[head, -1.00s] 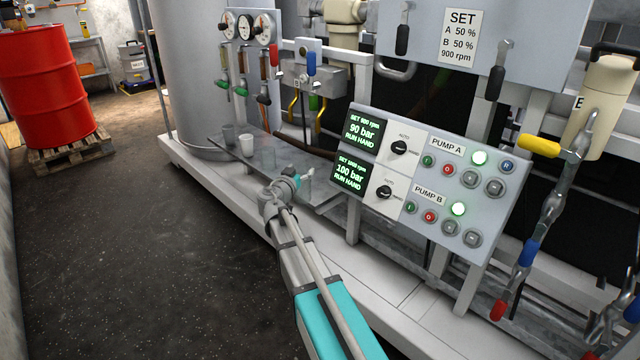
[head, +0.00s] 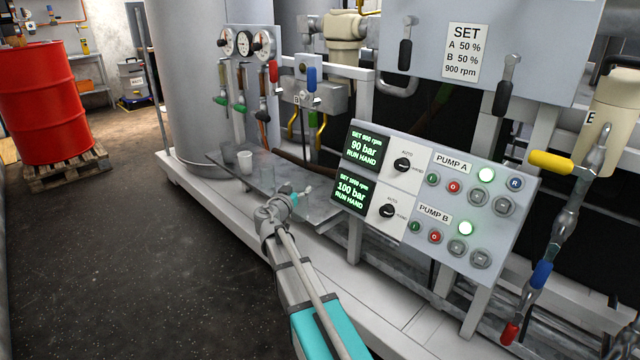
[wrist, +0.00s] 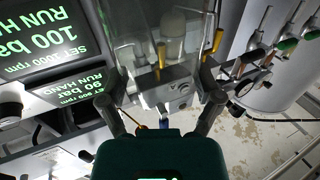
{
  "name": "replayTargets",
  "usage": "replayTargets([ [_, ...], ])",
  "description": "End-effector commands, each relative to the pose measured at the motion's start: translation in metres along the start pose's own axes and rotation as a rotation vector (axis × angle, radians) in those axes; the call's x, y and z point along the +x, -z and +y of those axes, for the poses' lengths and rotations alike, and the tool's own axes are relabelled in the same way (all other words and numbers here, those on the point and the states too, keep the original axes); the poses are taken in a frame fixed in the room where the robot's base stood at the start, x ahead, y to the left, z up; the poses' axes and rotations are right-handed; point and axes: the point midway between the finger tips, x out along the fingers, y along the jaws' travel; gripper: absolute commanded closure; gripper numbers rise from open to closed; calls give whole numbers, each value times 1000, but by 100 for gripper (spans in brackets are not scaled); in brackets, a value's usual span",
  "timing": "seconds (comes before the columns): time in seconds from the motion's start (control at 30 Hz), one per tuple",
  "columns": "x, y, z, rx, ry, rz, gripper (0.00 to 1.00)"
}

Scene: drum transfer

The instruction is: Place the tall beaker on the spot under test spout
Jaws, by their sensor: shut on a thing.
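My gripper (head: 288,203) is over the front part of the grey shelf (head: 215,157), left of the pump panel. In the wrist view its two fingers (wrist: 163,100) close from both sides on a clear see-through vessel, the tall beaker (wrist: 135,45). The beaker is hard to make out in the head view. I cannot tell whether its base touches the shelf. Sampling valves with green, red and blue handles (head: 311,78) are behind the shelf. Which outlet is the test spout, and the spot under it, I cannot make out.
The pump panel (head: 430,195) is close on the right of my gripper. A red drum (head: 45,100) stands on a pallet at far left. The floor between is clear.

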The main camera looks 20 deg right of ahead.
Motion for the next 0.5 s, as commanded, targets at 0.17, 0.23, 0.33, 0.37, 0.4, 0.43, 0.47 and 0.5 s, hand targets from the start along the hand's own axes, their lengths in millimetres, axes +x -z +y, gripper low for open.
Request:
replayTargets([
  [0.17, 34, 0, -2, 0, -2, 0, 57],
  [0.23, 48, 0, -1, 0, -2, 0, 57],
  [0.33, 67, 0, -1, 0, -2, 0, 57],
  [0.37, 73, 0, -1, 0, -2, 0, 57],
  [0.4, 81, 0, -1, 0, -2, 0, 57],
  [0.43, 87, 0, -1, 0, -2, 0, 57],
  [0.47, 92, 0, -1, 0, -3, 0, 57],
  [0.5, 100, 0, -1, 0, -3, 0, 57],
])
